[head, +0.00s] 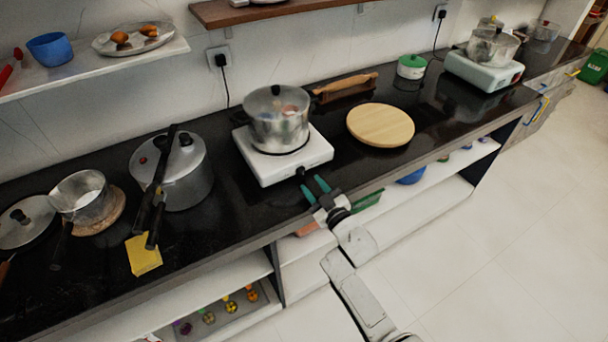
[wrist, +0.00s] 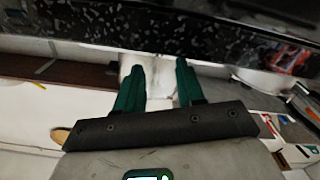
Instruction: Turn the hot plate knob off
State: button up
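A white hot plate (head: 285,168) stands on the dark counter in the middle of the head view. A metal pot (head: 277,120) with a lid sits on it. A small dark piece (head: 301,173) shows at its front, just beyond my fingertips; it may be the knob, but I cannot tell for sure. My gripper (head: 314,186) is open and empty, its two green fingers apart, by the counter's front edge and pointing toward the hot plate. In the wrist view the fingers (wrist: 158,66) show below the speckled counter edge, and no knob is visible.
The dark counter (head: 225,210) has a front edge close to my gripper, with white shelves below. A round wooden board (head: 380,125) lies right of the hot plate, a pressure cooker (head: 172,172) left. A second hot plate (head: 484,72) stands far right. The floor is clear.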

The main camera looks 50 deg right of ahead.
aim_at(303, 173)
jog(key=x, duration=0.6)
jog(key=shift+s, duration=0.1)
jog(key=c, duration=0.7)
jog(key=shift+d+m+p, duration=0.15)
jog(key=shift+m+p, duration=0.15)
jog(key=shift+m, duration=1.7)
jog(key=o, duration=0.7)
jog(key=shift+s, duration=0.1)
